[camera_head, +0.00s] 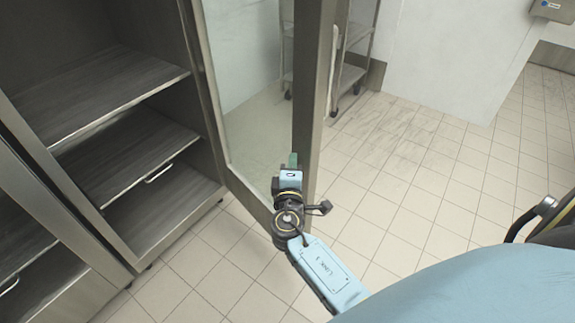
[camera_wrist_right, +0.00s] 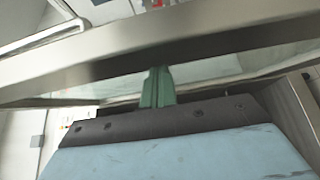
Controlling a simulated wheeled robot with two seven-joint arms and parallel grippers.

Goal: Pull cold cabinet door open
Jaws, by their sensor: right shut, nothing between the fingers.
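The cold cabinet (camera_head: 120,75) stands at the left with its shelves exposed. Its glass door (camera_head: 250,100) in a metal frame is swung well open, standing out from the cabinet. My right gripper (camera_head: 292,160) is at the inner side of the door's outer frame, low on the door. In the right wrist view, the green fingers (camera_wrist_right: 157,85) are shut together with nothing between them, close against the metal door frame (camera_wrist_right: 180,35). I cannot tell whether they touch it. A handle-like bar (camera_wrist_right: 40,38) shows beyond the frame. My left gripper is not in view.
The cabinet shelves (camera_head: 100,95) look empty. Another metal cabinet front (camera_head: 45,250) stands at the lower left. A wheeled rack (camera_head: 350,75) stands behind the door. The tiled floor (camera_head: 420,190) to the right of the door is clear.

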